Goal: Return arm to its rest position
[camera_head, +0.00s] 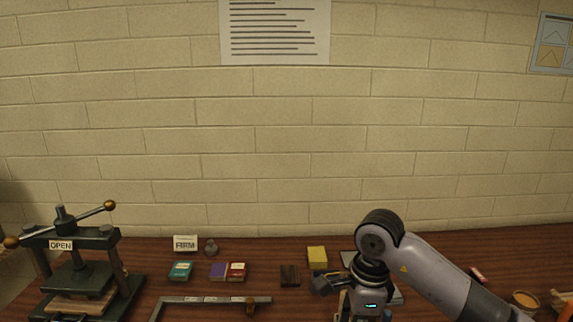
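My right arm (435,272) comes in from the right and bends down at a dark round joint. Its wrist (370,305), with a small blue light, runs off the bottom edge in front of the table. The fingers of my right gripper are not visible, so I cannot see whether it holds anything. My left arm and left gripper are not in view.
A dark press (80,270) marked OPEN stands at the left. A FIRM card (185,243), several small coloured blocks, a yellow block (317,256) and a metal frame (205,299) are on the wooden table (270,247).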

